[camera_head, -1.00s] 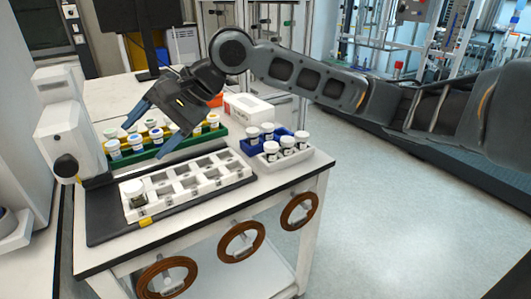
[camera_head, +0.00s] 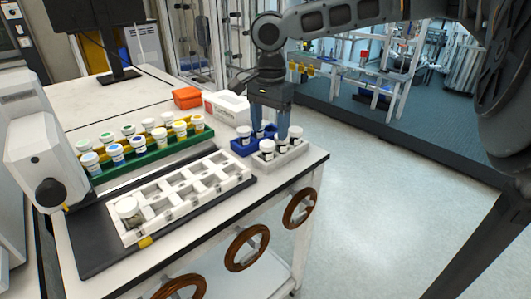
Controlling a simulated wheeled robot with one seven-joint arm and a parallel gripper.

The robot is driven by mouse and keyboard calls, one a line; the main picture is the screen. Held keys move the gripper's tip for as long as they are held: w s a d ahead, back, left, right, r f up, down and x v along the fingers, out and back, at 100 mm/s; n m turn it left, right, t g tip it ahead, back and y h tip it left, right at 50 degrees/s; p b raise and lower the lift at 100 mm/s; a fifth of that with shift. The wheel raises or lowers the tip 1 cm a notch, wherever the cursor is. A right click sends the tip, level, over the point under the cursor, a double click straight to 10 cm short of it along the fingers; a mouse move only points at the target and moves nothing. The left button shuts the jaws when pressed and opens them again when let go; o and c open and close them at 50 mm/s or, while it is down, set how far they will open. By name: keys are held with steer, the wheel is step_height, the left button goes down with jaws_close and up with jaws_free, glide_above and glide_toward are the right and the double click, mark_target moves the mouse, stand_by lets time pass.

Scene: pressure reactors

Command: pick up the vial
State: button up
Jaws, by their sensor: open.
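White-capped vials stand in two small racks at the right end of the bench. The white rack (camera_head: 283,159) holds a front vial (camera_head: 267,150), a middle one partly hidden by a finger, and a rear vial (camera_head: 296,136). The blue rack (camera_head: 238,150) beside it holds another vial (camera_head: 244,134) and more behind my fingers. My gripper (camera_head: 270,137) points down over these racks, open, its two blue fingers apart, with tips down among the vial caps. I cannot tell whether a vial is between the fingers or which vial is meant.
A white slotted tray (camera_head: 188,181) on a black base holds one vial (camera_head: 128,210) at its near left. A green rack (camera_head: 146,159) holds several colour-capped vials. A white box (camera_head: 226,105) and an orange box (camera_head: 187,97) stand behind. A white machine (camera_head: 45,150) stands left.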

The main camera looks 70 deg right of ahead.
mark_target(268, 142)
steer(key=shift+w+a+f, duration=0.1)
steer(key=shift+a+f, duration=0.05)
steer(key=shift+f, duration=1.2)
steer(key=shift+a+f, duration=0.1)
steer(key=shift+f, duration=1.2)
steer(key=c, duration=1.1)
